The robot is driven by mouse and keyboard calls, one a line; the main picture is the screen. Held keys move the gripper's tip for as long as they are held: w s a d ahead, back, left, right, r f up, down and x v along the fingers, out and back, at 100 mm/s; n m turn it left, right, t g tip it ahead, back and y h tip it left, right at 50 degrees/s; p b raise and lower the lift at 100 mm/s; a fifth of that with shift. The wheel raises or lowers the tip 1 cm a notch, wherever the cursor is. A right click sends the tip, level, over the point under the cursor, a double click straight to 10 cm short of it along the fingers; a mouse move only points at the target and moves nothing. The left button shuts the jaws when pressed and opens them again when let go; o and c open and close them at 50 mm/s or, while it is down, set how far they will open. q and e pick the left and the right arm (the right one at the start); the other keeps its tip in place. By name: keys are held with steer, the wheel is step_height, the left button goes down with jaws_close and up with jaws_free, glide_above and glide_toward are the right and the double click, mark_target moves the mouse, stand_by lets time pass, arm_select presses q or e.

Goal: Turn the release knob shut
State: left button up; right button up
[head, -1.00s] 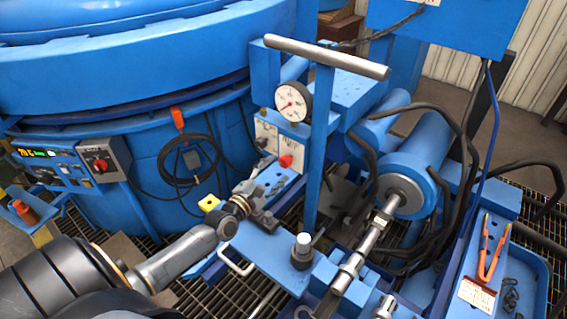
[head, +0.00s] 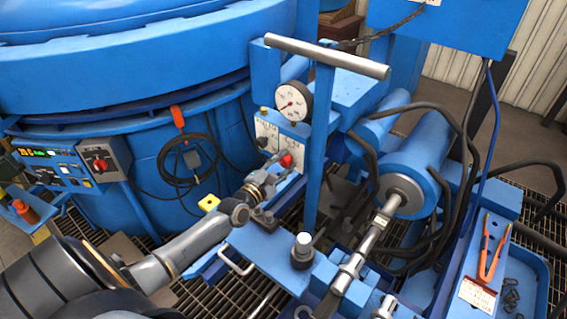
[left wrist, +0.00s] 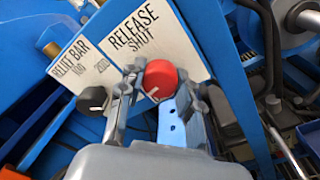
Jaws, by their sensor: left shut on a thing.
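The red release knob (head: 286,160) sits on a white plate below the round pressure gauge (head: 293,102). In the left wrist view the knob (left wrist: 160,76) is between my fingers, and a white mark shows on its lower left. The plate (left wrist: 143,34) above it reads "RELEASE SHUT". My left gripper (head: 278,166) is shut on the knob, and it also shows in the left wrist view (left wrist: 168,92) with a finger on each side. The fingers partly hide the knob's sides. My right gripper is not in view.
A black knob (left wrist: 92,98) with a "RELIEF BAR" plate is close to the left finger. A tall blue post with a grey crossbar (head: 326,58) stands right of my gripper. Blue cylinders (head: 415,165) and black hoses lie further right.

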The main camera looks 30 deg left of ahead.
arm_select(q)
steer(key=shift+m, duration=0.3)
steer(key=m, duration=0.3)
steer(key=shift+m, duration=0.3)
steer(key=m, duration=0.5)
steer(key=shift+m+t, duration=0.3)
steer(key=shift+m, duration=0.1)
steer(key=m, duration=0.5)
steer(key=shift+m+h, duration=0.3)
steer(key=shift+h, duration=0.1)
steer(key=m+p, duration=0.1)
steer(key=m, duration=0.4)
